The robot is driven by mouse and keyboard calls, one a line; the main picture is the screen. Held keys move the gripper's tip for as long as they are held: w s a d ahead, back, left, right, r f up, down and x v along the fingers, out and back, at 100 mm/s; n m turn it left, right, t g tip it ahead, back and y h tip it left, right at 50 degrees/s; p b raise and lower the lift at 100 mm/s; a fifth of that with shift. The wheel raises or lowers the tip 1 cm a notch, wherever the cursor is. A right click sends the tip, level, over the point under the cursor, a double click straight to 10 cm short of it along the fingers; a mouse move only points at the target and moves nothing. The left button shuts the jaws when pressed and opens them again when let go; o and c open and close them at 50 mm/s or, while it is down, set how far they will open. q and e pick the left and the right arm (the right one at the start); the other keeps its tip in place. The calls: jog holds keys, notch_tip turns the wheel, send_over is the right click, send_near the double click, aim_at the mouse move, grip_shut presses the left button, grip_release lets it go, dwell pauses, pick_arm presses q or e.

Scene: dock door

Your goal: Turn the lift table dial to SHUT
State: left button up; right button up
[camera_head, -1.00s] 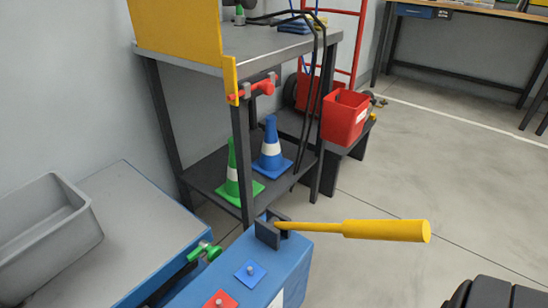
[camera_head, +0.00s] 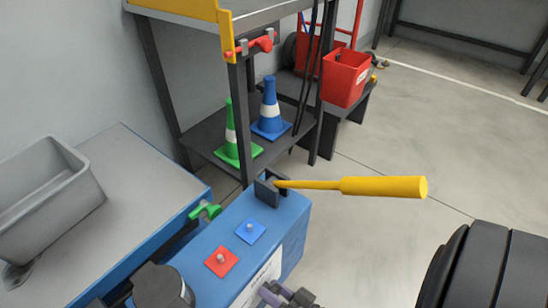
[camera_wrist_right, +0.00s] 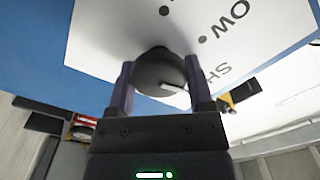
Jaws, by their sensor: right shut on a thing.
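The dial is a round dark knob (camera_wrist_right: 158,70) on a white plate (camera_wrist_right: 105,30) in the right wrist view. Part of a word ending "OW" and the letters "SH" show on the plate, with black dots. A pale line lies on the knob's lower right; I cannot tell which setting it points at. My right gripper (camera_wrist_right: 160,88) has its two purple fingers closed on either side of the knob. In the head view this gripper (camera_head: 286,296) is at the bottom edge, by the white plate (camera_head: 260,282) on the blue cabinet's side; the knob is hidden there. My left gripper is out of view.
The blue cabinet (camera_head: 290,215) carries a yellow-handled lever (camera_head: 383,187), a blue square (camera_head: 250,232), a red square (camera_head: 221,261) and a green handle (camera_head: 205,211). A grey bin (camera_head: 50,195) is at left. Cones stand on the shelf behind. Floor at right is open.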

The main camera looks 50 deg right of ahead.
jog(key=shift+m, duration=1.1)
jog(key=o, duration=1.3)
jog(key=shift+c, duration=0.2)
